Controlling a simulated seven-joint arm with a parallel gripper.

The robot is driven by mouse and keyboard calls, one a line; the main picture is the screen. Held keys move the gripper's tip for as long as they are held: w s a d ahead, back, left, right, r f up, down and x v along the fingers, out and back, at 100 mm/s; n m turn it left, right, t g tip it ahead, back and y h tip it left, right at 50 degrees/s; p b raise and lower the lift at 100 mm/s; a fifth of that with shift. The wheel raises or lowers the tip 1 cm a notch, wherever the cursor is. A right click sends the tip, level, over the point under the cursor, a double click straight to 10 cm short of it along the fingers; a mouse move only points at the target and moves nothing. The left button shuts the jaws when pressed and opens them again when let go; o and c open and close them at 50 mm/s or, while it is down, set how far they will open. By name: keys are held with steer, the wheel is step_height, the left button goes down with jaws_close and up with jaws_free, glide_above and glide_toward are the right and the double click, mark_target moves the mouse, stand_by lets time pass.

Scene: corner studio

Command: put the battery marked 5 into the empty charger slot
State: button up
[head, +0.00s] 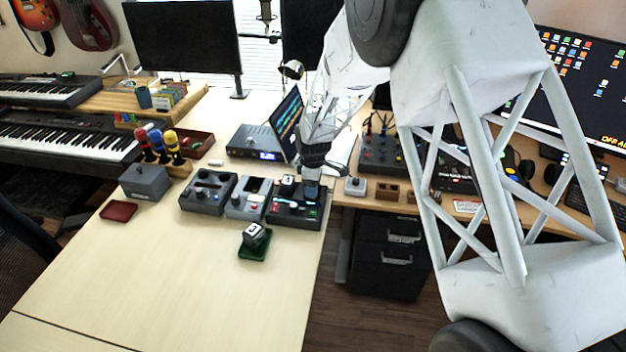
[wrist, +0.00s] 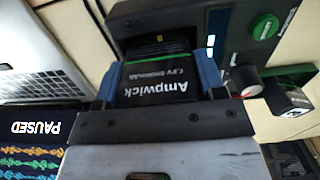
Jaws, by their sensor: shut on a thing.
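My gripper (head: 311,183) is over the right part of a dark charger (head: 290,218) on the table. In the wrist view its two blue fingers (wrist: 158,72) are shut on a black battery (wrist: 160,88) with a green stripe and the upside-down word Ampwick. Its number does not show. The charger body (wrist: 227,62) lies just past the battery, with a small lit display and a green round part. I cannot tell how far the battery is in a slot. A numbered block (head: 254,234), digit unclear, sits on a green tray (head: 253,254).
A laptop (head: 287,124) and an audio box (head: 254,142) are behind. The front of the table (head: 180,280) is clear.

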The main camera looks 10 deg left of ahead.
steer(key=shift+f, duration=0.9)
steer(key=shift+f, duration=0.15)
steer(key=shift+s+d+f, duration=0.2)
steer(key=shift+s+f, duration=0.15)
steer(key=shift+f, duration=0.05)
stand_by(0.8)
steer(key=shift+r, duration=0.55)
steer(key=shift+w+r, duration=0.1)
steer(key=shift+r, duration=0.5)
steer(key=shift+c, duration=0.5)
steer(key=shift+w+a, duration=0.1)
steer(key=shift+w+a+r, duration=0.1)
steer(key=shift+w+r, duration=0.1)
